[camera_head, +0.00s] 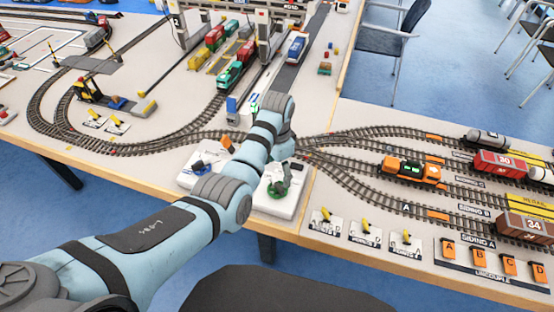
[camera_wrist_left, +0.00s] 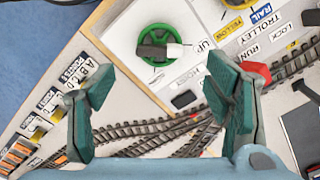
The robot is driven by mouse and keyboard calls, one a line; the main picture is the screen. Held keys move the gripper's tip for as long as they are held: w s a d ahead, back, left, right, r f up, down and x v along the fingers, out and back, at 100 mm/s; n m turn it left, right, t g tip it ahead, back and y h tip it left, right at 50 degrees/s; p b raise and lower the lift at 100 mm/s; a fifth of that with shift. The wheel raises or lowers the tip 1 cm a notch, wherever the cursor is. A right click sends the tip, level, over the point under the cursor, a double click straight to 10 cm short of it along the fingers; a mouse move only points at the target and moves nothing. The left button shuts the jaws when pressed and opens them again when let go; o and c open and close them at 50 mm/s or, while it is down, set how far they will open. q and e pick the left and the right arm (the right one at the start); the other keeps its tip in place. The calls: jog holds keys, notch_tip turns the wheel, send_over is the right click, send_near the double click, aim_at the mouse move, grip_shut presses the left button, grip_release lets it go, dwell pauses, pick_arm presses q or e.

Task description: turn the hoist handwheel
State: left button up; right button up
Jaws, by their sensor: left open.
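The hoist handwheel is a green ring with a dark crossbar and a pale handle (camera_wrist_left: 158,45), beside labels reading UP and HOIST in the left wrist view. In the head view the green handwheel (camera_head: 277,190) sits on the right part of a white control panel at the table's front edge. My left gripper (camera_wrist_left: 162,105) is open and empty, its dark green fingers spread. It hangs above the table, with the handwheel beyond the gap, toward the top of the wrist view. In the head view my left gripper (camera_head: 285,153) is just behind the wheel, fingertips mostly hidden. My right gripper is not in view.
A red knob (camera_wrist_left: 257,72) is near my right-hand finger in the wrist view. Tracks run behind the panel. An orange locomotive (camera_head: 412,170) and small yellow levers (camera_head: 366,229) stand to the right.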

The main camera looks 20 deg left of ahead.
aim_at(277, 184)
pick_arm(q)
notch_tip(277, 184, up, 5)
jog(key=shift+r, duration=0.1)
